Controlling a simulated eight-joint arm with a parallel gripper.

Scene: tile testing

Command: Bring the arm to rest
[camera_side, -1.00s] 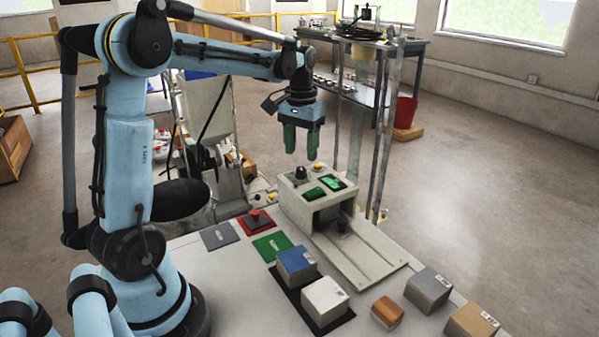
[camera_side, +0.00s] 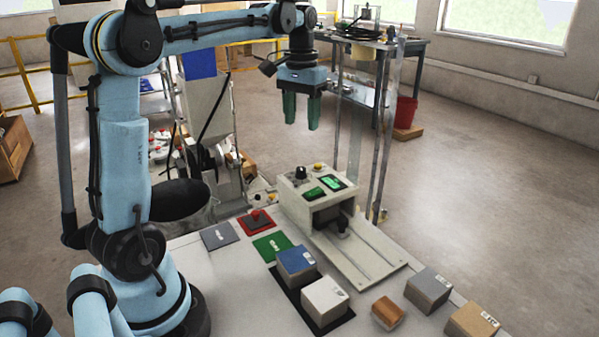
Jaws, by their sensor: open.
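My gripper (camera_side: 301,125) hangs from my raised arm, pointing down, with its two green fingers apart and nothing between them. It is in the air above the grey testing machine (camera_side: 318,222), clear of it. The machine has a dark knob, a yellow button and two lit green displays on its sloped top. A dark round part (camera_side: 342,222) shows at the machine's opening, above its light rails.
A blue-topped block (camera_side: 296,259) and a white block (camera_side: 322,293) sit on a black mat. A brown block (camera_side: 387,312), a grey block (camera_side: 428,285) and a tan block (camera_side: 472,320) stand on the right. Red (camera_side: 269,215), green (camera_side: 285,240) and grey (camera_side: 208,240) pads lie behind. A metal-legged table (camera_side: 414,44) stands beyond.

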